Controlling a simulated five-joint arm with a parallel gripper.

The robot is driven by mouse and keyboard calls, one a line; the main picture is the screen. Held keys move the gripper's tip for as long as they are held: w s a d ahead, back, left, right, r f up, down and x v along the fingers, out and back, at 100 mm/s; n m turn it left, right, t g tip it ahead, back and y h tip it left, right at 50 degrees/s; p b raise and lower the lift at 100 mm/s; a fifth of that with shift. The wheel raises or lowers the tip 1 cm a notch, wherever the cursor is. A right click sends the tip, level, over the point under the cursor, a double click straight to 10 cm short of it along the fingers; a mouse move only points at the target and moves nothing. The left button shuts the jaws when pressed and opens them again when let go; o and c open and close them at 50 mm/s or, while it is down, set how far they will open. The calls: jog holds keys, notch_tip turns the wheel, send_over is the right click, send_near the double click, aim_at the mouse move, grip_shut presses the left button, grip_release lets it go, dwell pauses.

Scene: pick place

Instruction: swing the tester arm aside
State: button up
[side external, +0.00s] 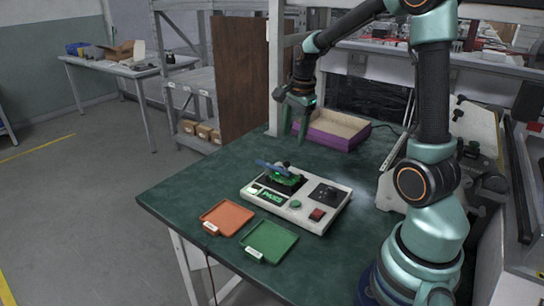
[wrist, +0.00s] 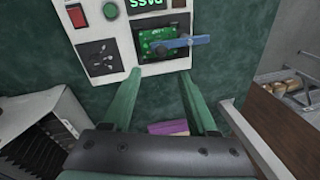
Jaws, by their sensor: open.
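The tester (side external: 272,205) is a white box on the green table, with a lit green PASS display (side external: 271,196). A green circuit board (side external: 292,180) sits on it; it also shows in the wrist view (wrist: 160,34). The blue tester arm (side external: 271,167) lies across the board, and it crosses the board's lower part in the wrist view (wrist: 188,43). My gripper (side external: 294,133) is open and empty, above the table behind the tester. In the wrist view its two fingers (wrist: 160,76) are spread, apart from the blue arm, with bare table between them.
A purple-sided crate (side external: 331,138) stands at the back of the table. A brown panel (side external: 237,80) rises beyond the table's back left. The table's left part is clear.

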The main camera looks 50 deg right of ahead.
aim_at(288, 162)
jog(key=f, duration=0.3)
jog(key=w+f, duration=0.1)
jog(key=f, duration=0.5)
jog(key=shift+w+d+f, duration=0.1)
jog(key=shift+w+d, duration=0.05)
jog(key=shift+w, duration=0.25)
grip_shut()
jog(key=shift+s, duration=0.1)
dwell(0.8)
